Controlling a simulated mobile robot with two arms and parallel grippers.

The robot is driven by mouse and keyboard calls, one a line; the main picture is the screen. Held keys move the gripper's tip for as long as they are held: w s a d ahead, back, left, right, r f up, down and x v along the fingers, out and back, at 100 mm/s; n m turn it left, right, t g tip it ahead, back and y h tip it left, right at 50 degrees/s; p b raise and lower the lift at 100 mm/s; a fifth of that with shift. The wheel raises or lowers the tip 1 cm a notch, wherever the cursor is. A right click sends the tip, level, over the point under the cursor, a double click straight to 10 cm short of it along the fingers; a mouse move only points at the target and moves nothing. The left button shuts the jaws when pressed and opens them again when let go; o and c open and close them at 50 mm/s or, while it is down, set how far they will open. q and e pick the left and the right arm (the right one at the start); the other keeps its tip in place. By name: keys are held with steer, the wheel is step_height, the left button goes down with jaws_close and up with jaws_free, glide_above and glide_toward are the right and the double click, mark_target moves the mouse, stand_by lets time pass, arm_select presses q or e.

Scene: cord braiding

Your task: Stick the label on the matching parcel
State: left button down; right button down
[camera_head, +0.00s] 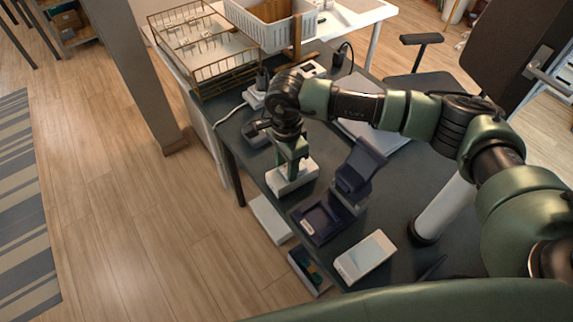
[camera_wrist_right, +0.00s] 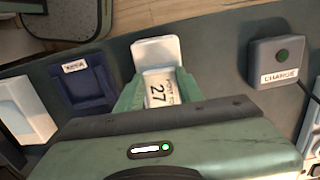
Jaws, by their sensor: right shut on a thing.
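My right gripper (camera_head: 291,160) points down over the dark desk. In the right wrist view its green fingers (camera_wrist_right: 155,92) are shut on a white piece printed with "27" (camera_wrist_right: 160,88). A white block (camera_head: 292,180) shows at the fingertips in the head view; a pale rounded part (camera_wrist_right: 156,52) extends beyond the fingers in the wrist view. I cannot tell whether this is one thing with the printed piece. I see nothing clearly recognizable as a parcel. My left gripper is out of view.
A dark blue stand (camera_head: 358,168) and a dark blue tray (camera_head: 316,222) are right of the gripper. A white flat device (camera_head: 365,257) lies near the front edge. A grey box marked "CHARGE" (camera_wrist_right: 280,63) is on the desk (camera_head: 410,187). A wire rack (camera_head: 205,50) stands behind.

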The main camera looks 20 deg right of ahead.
steer(key=shift+f, duration=0.15)
steer(key=shift+s, duration=0.1)
steer(key=c, duration=0.8)
jaws_free()
steer(key=shift+c, duration=0.2)
steer(key=o, duration=0.3)
steer(key=shift+o, duration=0.2)
steer(key=shift+r+p, duration=1.4)
steer(key=shift+r, duration=1.65)
